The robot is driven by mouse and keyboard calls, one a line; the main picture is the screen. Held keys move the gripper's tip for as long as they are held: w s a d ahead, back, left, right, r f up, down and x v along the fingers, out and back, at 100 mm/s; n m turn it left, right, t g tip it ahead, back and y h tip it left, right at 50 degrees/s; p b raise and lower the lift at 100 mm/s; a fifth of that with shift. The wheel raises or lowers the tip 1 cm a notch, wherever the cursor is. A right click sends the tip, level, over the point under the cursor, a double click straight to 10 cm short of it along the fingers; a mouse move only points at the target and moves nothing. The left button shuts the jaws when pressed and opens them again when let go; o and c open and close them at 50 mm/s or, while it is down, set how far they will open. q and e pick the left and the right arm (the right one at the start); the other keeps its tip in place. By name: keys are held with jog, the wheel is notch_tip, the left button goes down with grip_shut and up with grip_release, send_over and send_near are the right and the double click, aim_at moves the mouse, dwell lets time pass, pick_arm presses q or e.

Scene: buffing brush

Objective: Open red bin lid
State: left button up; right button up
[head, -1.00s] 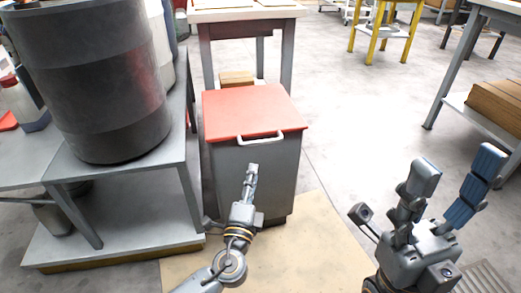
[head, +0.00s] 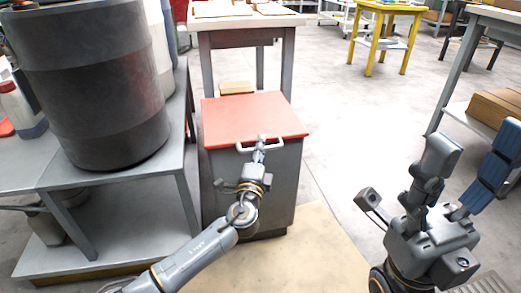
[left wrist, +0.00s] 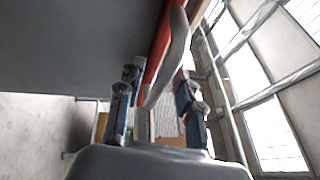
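The red bin lid (head: 250,116) lies shut on the grey bin (head: 283,180) in the middle of the head view. Its pale handle (head: 272,139) sticks out at the lid's front edge. My left gripper (head: 260,150) is at the handle, its fingertips overlapping it in the head view. In the left wrist view the fingers (left wrist: 157,105) are apart, with the handle (left wrist: 178,55) running between and ahead of them; contact cannot be told. My right gripper (head: 468,165) is open and empty at the right, away from the bin.
A dark drum (head: 95,100) stands on a grey metal bench (head: 95,178) close left of the bin. A table (head: 247,21) stands behind the bin. A shelf with a cardboard box (head: 498,108) is at the right. The floor right of the bin is clear.

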pick_arm(q)
jog(key=shift+c, duration=0.2)
grip_shut()
